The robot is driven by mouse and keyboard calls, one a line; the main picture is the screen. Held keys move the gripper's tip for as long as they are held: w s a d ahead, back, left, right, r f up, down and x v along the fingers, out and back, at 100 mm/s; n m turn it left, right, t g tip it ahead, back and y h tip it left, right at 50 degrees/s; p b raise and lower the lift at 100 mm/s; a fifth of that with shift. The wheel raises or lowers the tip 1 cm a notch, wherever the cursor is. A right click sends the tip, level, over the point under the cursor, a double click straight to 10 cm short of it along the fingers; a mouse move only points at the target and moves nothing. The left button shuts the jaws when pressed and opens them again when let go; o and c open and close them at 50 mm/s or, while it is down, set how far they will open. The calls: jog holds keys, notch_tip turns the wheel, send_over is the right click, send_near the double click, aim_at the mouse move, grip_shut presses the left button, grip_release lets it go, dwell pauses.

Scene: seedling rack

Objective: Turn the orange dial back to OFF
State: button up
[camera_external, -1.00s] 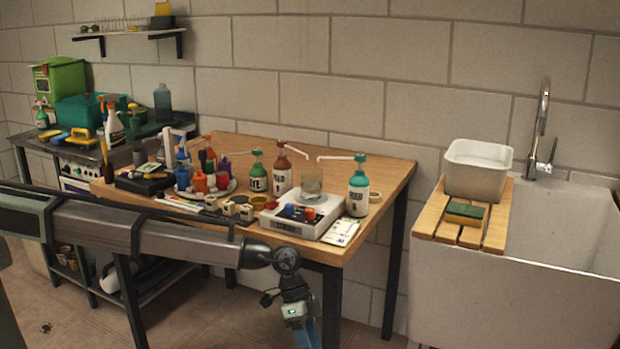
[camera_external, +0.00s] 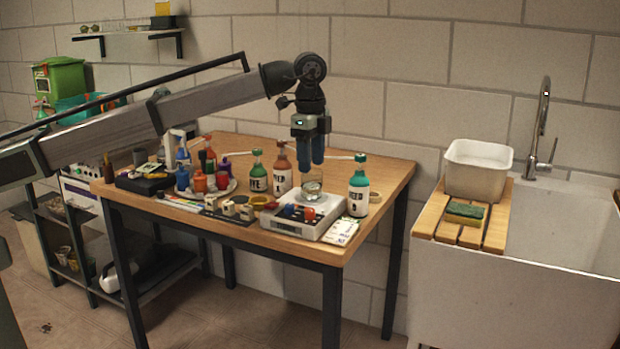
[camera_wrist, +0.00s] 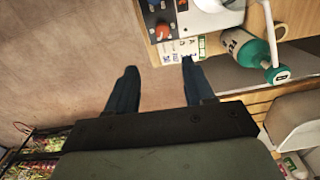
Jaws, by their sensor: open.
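The orange dial (camera_external: 309,213) is on the front of a white hotplate-like device (camera_external: 292,228) at the table's front right, beside a blue dial (camera_external: 288,210). In the wrist view the orange dial (camera_wrist: 162,31) is at the top, with the blue dial just above it. The dial's setting is too small to read. A glass beaker (camera_external: 312,187) stands on the device. My gripper (camera_external: 311,168) points down above the device, its fingers apart and empty. In the wrist view the fingertips (camera_wrist: 158,65) are below the dial in the picture, not touching it.
A green-capped pump bottle (camera_external: 358,188) stands right of the device. Green- and brown-capped bottles (camera_external: 282,172) stand behind it. A printed card (camera_external: 341,232) lies at its right front. Small pots and paint bottles crowd the left. The sink (camera_external: 510,270) is farther right.

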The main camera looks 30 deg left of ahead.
aim_at(310, 209)
jog(key=f, duration=1.3)
jog(key=shift+w+a, duration=0.35)
grip_shut()
